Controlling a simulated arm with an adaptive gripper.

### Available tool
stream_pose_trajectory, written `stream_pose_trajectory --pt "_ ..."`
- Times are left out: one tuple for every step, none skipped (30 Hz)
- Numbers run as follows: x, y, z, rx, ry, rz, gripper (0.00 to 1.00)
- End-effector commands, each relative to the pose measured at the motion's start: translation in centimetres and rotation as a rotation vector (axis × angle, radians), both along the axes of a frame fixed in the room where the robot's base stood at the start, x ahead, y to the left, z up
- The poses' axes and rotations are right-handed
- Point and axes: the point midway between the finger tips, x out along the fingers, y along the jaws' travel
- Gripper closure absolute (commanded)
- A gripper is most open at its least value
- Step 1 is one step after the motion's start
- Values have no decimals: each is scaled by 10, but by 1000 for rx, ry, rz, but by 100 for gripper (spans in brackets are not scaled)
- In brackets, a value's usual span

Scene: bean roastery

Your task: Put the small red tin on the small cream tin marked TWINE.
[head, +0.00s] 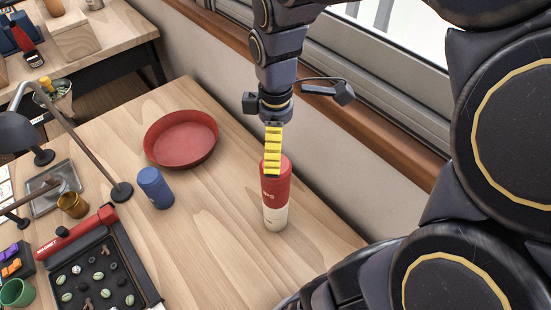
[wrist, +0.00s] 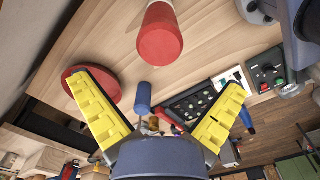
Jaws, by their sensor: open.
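The small red tin (head: 279,190), with partly hidden white lettering, stands upright on a cream tin (head: 275,218) near the right side of the table. The two look lined up; no TWINE marking is readable. My gripper (head: 271,174) is at the red tin's upper part, its yellow finger overlapping it in the head view. In the wrist view, my gripper (wrist: 157,86) has its two yellow fingers spread wide and nothing between them. The red tin (wrist: 160,38) shows beyond the fingertips there, apart from both. The cream tin is mostly hidden in the wrist view.
A red round dish (head: 181,138) and a blue tin (head: 155,187) stand left of the stack. A black tray (head: 98,272) with several small items lies at the front left, near a lamp (head: 78,128). The wall and window sill are close on the right.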

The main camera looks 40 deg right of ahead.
Motion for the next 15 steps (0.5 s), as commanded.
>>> stream_pose_trajectory --pt "2 0 8 -1 -5 2 0" --pt "1 0 12 -1 -2 2 0" --pt "1 0 16 0 -1 1 0" --pt "1 0 19 0 -3 1 0" --pt "1 0 22 -1 -4 1 0" --pt "1 1 24 1 -2 -2 0" --pt "0 4 26 0 1 -8 0" --pt "-2 9 27 0 6 -19 0" --pt "-6 19 29 1 15 -44 0" --pt "-11 28 29 -1 23 -71 0" --pt "-17 40 30 0 32 -107 0" --pt "-26 56 30 -3 47 -166 0" --pt "-34 67 29 -7 57 -217 0" --pt "-44 79 28 -11 70 -271 0" --pt "-56 92 26 -17 86 -347 0"
